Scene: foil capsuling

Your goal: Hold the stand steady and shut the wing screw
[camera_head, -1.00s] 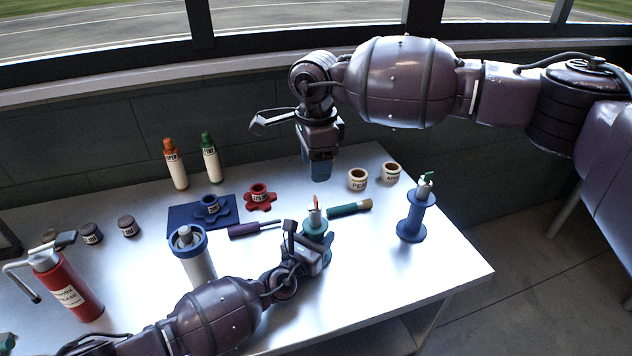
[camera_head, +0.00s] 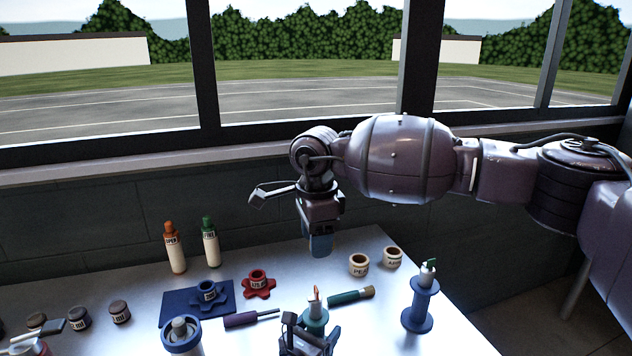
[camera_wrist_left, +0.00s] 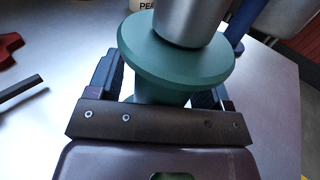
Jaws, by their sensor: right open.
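The teal-green stand (camera_head: 315,326) is upright on the metal table, with a pale upper part and a small orange wing-like piece (camera_head: 316,292) on top. My left gripper (camera_head: 306,338) is low at this stand. In the left wrist view, the green stand (camera_wrist_left: 172,62) is between its fingers, with a metal cylinder (camera_wrist_left: 190,18) above the flange. The flange hides the fingertips, so contact is unclear. My right gripper (camera_head: 320,245) is open, pointing down above the table behind the green stand, with nothing visible in it.
A blue spool-shaped stand (camera_head: 420,305) with a green-topped piece stands to the right. A teal-handled brush (camera_head: 348,297) and a purple-handled tool (camera_head: 245,319) lie nearby. Two cream jars (camera_head: 358,265) stand behind. A blue mat (camera_head: 175,309) and a red star-shaped holder (camera_head: 258,284) are left.

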